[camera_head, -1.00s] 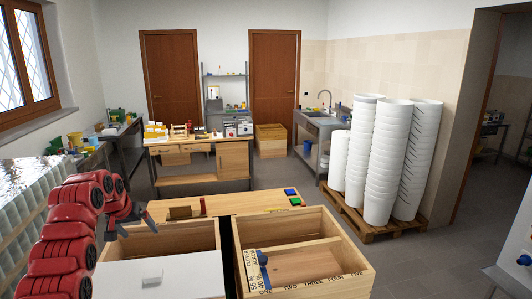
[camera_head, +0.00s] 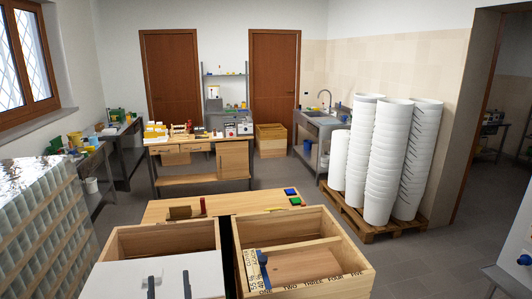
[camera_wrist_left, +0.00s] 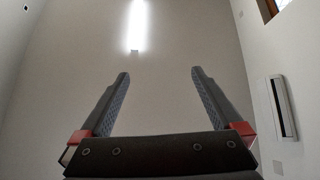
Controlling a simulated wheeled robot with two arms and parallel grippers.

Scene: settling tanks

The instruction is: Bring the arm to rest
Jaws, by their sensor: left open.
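My left gripper (camera_head: 168,285) shows only as two dark fingertips at the bottom edge of the head view, pointing up in front of a white panel (camera_head: 115,280). The fingers are apart with nothing between them. The left wrist view shows the same open, empty gripper (camera_wrist_left: 158,82), with its fingers toward the ceiling and a bright lamp. The rest of my left arm is out of the head view. My right gripper is not in view.
Two open wooden boxes, left (camera_head: 160,239) and right (camera_head: 350,258), stand close in front. A wooden table (camera_head: 235,203) lies behind them. Wrapped stacked goods (camera_head: 40,225) stand at left; stacks of white buckets (camera_head: 385,160) on a pallet at right. The floor between is clear.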

